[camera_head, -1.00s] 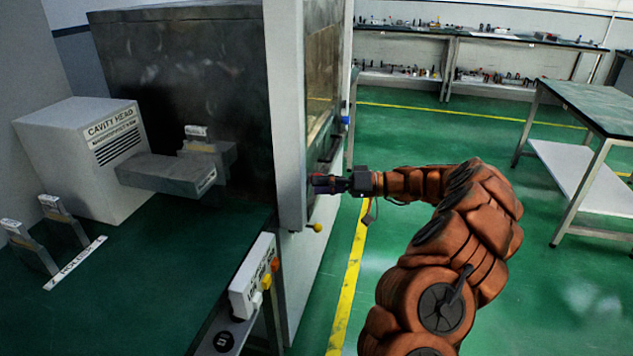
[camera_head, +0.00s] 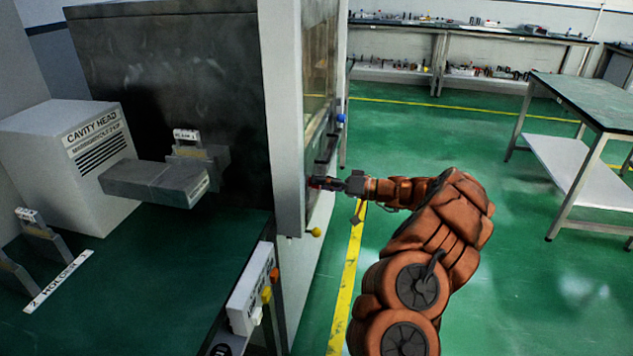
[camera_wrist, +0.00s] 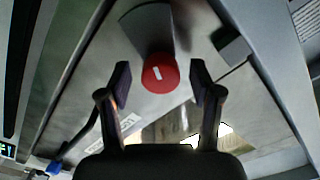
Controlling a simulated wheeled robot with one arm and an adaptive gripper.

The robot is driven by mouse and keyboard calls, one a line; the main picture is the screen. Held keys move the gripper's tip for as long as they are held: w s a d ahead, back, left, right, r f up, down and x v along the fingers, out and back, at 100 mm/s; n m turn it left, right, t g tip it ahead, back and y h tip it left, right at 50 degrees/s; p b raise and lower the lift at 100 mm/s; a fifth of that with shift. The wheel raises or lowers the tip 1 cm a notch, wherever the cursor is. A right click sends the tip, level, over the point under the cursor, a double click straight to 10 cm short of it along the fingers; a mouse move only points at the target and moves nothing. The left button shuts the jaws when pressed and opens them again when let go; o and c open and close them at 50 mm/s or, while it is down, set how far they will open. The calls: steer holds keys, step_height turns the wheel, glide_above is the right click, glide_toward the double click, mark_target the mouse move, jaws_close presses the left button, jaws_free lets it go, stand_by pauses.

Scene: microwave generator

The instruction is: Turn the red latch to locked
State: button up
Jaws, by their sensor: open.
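The red latch (camera_wrist: 160,74) shows in the wrist view as a round red knob with a short white mark, set on a grey metal panel. My gripper (camera_wrist: 161,80) is open, with one finger on each side of the knob. Gaps show between both fingers and the knob, so I see no contact. In the head view my gripper (camera_head: 318,183) reaches leftward to the side of the tall cabinet (camera_head: 284,110). The latch is hard to make out there, hidden by the fingers and the cabinet's edge.
A blue knob (camera_head: 341,118) and a yellow knob (camera_head: 314,232) sit on the cabinet above and below my gripper. A green bench (camera_head: 140,270) with a cavity head box (camera_head: 85,140) stands at left. The floor (camera_head: 480,260) right of my arm is clear.

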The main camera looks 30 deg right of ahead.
steer(key=shift+w+a, duration=0.4)
steer(key=shift+a, duration=0.1)
